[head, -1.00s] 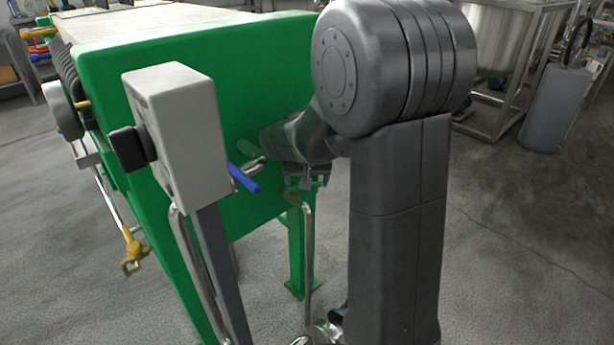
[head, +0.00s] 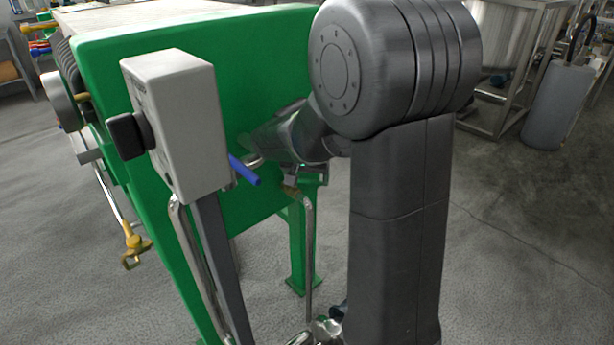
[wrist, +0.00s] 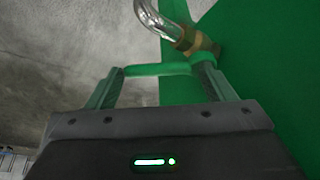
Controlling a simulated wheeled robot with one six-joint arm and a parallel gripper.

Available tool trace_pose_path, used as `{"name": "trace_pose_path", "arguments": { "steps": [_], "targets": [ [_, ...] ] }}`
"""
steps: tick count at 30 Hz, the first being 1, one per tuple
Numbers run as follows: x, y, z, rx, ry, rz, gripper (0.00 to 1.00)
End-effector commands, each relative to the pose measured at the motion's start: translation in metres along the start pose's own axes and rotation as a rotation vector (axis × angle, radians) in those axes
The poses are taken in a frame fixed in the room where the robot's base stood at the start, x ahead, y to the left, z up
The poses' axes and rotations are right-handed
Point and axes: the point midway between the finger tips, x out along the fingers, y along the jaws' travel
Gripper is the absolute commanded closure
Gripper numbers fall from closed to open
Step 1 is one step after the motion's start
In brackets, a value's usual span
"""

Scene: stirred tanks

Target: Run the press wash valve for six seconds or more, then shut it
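A green bar (wrist: 158,70), perhaps the wash valve's lever, lies crosswise between my fingertips in the wrist view, beside a brass fitting (wrist: 200,43) on a bent steel pipe (wrist: 157,20). My gripper (wrist: 158,78) is open, with a finger near each end of the bar; I cannot tell whether they touch it. In the head view my arm mostly hides the gripper at the press's green end plate (head: 230,60).
A grey box (head: 178,120) with a black knob (head: 127,136) stands on a post left of my arm. A yellow valve (head: 135,248) hangs at the press's left side. A steel tank (head: 510,35) and grey cylinder (head: 556,105) stand back right. The floor at right is clear.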

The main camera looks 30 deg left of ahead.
Motion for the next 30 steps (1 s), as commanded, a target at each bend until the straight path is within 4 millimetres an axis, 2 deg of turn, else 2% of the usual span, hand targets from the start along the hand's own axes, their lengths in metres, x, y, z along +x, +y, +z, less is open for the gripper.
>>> {"name": "trace_pose_path", "arguments": {
  "steps": [1,3,11,14,17,24,30],
  "targets": [
    [0.000,0.000,0.000,0.001,0.000,-0.001,0.15],
    [0.000,0.000,0.000,0.000,0.000,0.000,0.02],
    [0.000,0.000,0.000,-0.001,0.000,0.000,0.02],
    [-0.006,0.000,-0.001,-0.001,0.001,-0.001,0.02],
    [-0.020,0.000,-0.002,-0.001,0.002,-0.001,0.02],
    [-0.075,-0.001,-0.002,-0.002,0.003,-0.003,0.02],
    [-0.115,-0.001,-0.002,-0.002,0.002,-0.003,0.02]
  ]
}}
